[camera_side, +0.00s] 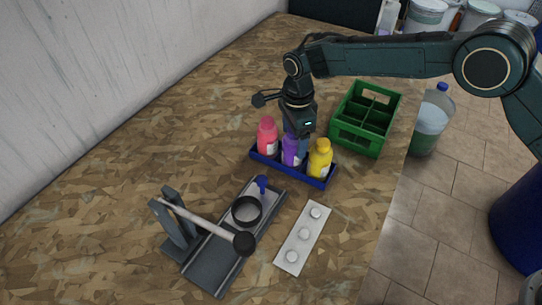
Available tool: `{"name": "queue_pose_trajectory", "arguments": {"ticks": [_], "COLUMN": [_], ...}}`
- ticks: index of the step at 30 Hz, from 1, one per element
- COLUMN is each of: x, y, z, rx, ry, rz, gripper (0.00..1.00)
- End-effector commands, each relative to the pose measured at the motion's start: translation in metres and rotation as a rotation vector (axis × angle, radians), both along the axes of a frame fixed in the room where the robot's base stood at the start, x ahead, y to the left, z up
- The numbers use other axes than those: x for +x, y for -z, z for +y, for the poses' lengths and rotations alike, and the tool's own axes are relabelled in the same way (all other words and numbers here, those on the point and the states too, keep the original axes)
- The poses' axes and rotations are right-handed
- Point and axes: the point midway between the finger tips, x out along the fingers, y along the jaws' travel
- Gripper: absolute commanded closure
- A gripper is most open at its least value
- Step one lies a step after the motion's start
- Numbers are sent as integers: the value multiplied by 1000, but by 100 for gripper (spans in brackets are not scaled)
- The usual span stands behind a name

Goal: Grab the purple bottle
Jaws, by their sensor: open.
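The purple bottle (289,152) stands upright in a blue tray (262,160), between a pink bottle (267,133) on its left and a yellow bottle (320,158) on its right. My gripper (296,139) is over the purple bottle and is open. It points down and hides the bottle's upper part. I cannot tell whether the fingers touch the bottle.
A green crate (353,140) with compartments stands right of the tray. In front are a grey fixture (207,265) with a lever and a dark ring, and a white plate (290,265) with 3 round knobs. The left of the board table (110,180) is clear.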

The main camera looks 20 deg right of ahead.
Motion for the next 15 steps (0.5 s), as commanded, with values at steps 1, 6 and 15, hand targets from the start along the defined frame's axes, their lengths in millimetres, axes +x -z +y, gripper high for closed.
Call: {"name": "queue_pose_trajectory", "arguments": {"ticks": [1,6,15], "x": [0,0,0], "y": [7,24,28], "z": [0,1,1], "rx": [-1,0,0], "ry": [0,0,0], "rz": [1,0,0], "gripper": [25,25,25]}}
